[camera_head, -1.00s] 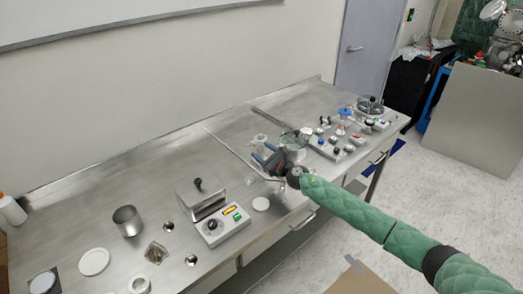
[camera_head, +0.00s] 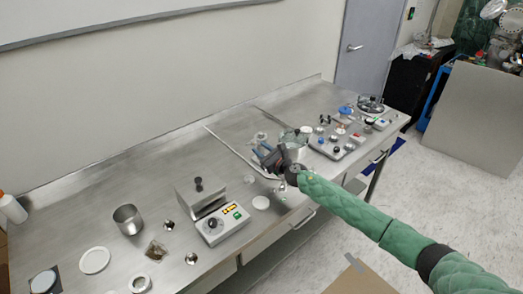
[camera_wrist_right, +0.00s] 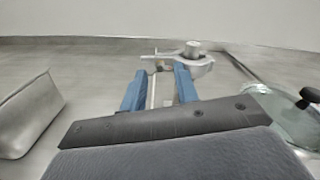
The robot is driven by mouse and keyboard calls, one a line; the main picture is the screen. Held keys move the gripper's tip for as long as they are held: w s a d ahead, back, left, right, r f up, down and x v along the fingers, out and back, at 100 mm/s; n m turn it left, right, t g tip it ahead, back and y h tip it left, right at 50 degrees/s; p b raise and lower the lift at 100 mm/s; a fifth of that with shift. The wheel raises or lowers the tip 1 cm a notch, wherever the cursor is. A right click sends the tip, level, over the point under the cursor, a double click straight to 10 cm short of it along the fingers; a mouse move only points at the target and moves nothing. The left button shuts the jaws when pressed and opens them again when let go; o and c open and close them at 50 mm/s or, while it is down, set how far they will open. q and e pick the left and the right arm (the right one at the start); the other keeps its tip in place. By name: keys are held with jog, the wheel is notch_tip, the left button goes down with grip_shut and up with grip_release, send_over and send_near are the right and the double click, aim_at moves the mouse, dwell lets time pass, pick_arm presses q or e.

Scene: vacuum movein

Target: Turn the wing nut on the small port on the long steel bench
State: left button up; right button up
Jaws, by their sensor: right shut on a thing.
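The long steel bench (camera_head: 85,215) runs along the wall. My right gripper (camera_head: 261,153) is low over its middle. In the right wrist view, my right gripper (camera_wrist_right: 160,80) has its blue fingers closed around a small part at the near left side of the port's clamp; this is where the wing nut (camera_wrist_right: 157,68) sits, mostly hidden between the fingers. The small port (camera_wrist_right: 193,48) is a short grey metal stub with a clamp ring, just beyond the right fingertip. In the head view it is small and unclear beside the gripper. My left gripper is not in view.
A glass vessel with a dark knob (camera_wrist_right: 305,100) stands close on the right in the wrist view. A control box (camera_head: 222,226), a metal cup (camera_head: 128,219) and a white lid (camera_head: 95,260) stand to the left. A tray of small parts (camera_head: 338,142) lies to the right.

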jog(key=shift+m, duration=3.4)
jog(key=o, duration=0.8)
jog(key=shift+o, duration=0.9)
jog(key=shift+s+d+f, duration=0.1)
jog(key=shift+s+d, duration=0.2)
jog(key=shift+d, duration=0.05)
jog(key=b+v, duration=0.1)
jog(key=v, duration=0.4)
jog(key=shift+s+b, duration=0.1)
jog(key=shift+b, duration=0.2)
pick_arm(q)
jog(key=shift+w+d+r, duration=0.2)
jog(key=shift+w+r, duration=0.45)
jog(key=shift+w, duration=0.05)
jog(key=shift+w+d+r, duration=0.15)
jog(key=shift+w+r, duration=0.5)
pick_arm(e)
jog(key=shift+v, duration=0.85)
